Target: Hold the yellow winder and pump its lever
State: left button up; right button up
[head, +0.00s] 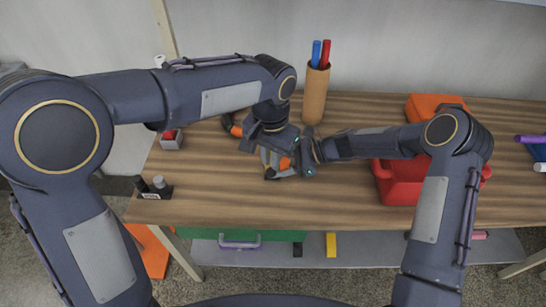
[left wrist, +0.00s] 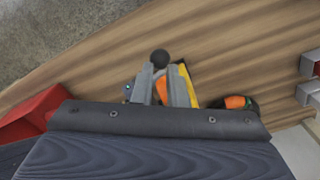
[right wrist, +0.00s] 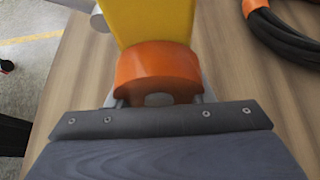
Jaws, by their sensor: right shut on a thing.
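The yellow winder (right wrist: 150,18) shows in the right wrist view, with a thick orange part (right wrist: 157,70) at its near end. My right gripper (right wrist: 158,98) is shut on that orange part. In the left wrist view a black ball knob (left wrist: 160,57) lies at the fingertips of my left gripper (left wrist: 163,80), with a strip of the winder's yellow body (left wrist: 186,78) beside the right finger. The left fingers stand apart; I see no firm grip on the knob. In the head view both grippers meet above the bench and hide most of the winder.
The wooden bench (head: 220,205) has bare room in front. A red bin (head: 400,190) stands right of the grippers. A cardboard tube (head: 315,95) with blue and red rods stands behind. A black hose coil (right wrist: 285,28) lies close by. A small grey box (head: 171,141) sits at left.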

pick_arm(q)
jog(key=shift+r, duration=0.1)
jog(key=shift+r, duration=2.4)
pick_arm(e)
jog(key=o, duration=0.9)
jog(key=shift+c, duration=0.2)
jog(key=shift+d, duration=0.1)
